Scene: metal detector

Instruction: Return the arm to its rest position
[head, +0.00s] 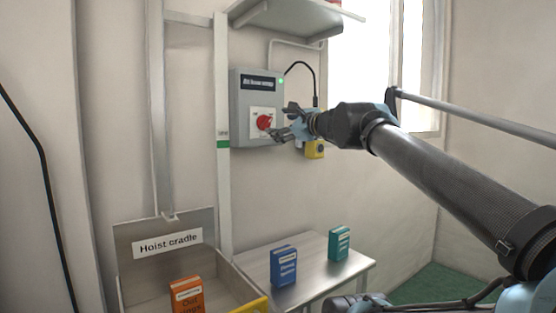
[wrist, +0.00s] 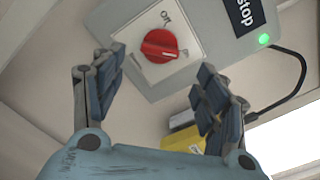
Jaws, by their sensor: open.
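My gripper (head: 280,122) is at the end of my outstretched arm, in front of a grey wall box with a red rotary knob (head: 264,122). In the wrist view my gripper (wrist: 160,85) is open, its two fingers spread apart with nothing between them. The red knob (wrist: 159,45) shows beyond the fingertips on a white plate, and the fingers look clear of it. The grey box (head: 244,88) carries a dark label and a lit green lamp, which also shows in the wrist view (wrist: 264,39).
A yellow device (head: 315,149) hangs right of the box. A shelf (head: 290,18) juts out above. Below are a table (head: 322,250) with blue (head: 284,266) and teal (head: 339,243) boxes, and a tray labelled "Hoist cradle" (head: 167,243) holding an orange box (head: 187,295).

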